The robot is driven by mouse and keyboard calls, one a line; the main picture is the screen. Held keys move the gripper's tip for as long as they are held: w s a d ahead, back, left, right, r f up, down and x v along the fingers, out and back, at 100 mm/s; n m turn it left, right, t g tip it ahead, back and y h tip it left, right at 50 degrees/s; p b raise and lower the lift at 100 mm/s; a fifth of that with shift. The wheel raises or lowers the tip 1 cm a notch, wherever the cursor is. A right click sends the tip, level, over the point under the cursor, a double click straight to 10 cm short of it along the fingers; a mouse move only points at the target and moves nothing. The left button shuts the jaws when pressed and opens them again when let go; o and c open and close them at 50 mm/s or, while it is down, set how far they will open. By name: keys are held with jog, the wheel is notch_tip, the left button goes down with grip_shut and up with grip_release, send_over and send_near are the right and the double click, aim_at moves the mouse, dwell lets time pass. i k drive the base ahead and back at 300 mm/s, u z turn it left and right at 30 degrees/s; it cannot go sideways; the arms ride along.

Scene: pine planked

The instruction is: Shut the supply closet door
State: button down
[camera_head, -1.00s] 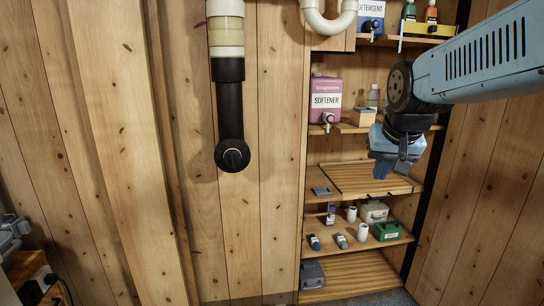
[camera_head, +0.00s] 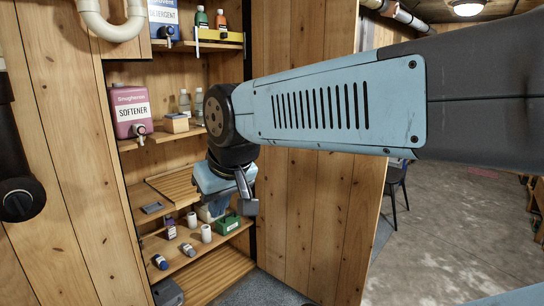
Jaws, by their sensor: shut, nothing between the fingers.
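The supply closet door (camera_head: 310,205) is a pine-planked panel. It stands open along the right side of the closet, with its free edge towards the room. The supply closet (camera_head: 150,165) is open at the left, its shelves exposed. My gripper (camera_head: 248,204) is shut and empty, pointing downward in front of the closet's right side, near the door's hinge side. I cannot tell how far it is from the door, but no contact shows. My arm hides part of the door's upper middle.
The shelves hold a pink softener box (camera_head: 132,112), a detergent box (camera_head: 165,20), bottles (camera_head: 201,18), a green box (camera_head: 229,223) and small containers. A black pipe end (camera_head: 20,200) juts out at the left. Grey floor (camera_head: 425,240) lies open right of the door, with a chair (camera_head: 397,185) behind it.

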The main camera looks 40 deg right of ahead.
aim_at(317, 219)
jog(key=u, duration=0.8)
jog(key=i, duration=0.1)
jog(key=z, duration=2.65)
jog(key=i, duration=0.15)
jog(key=z, duration=1.2)
jog(key=i, duration=4.35)
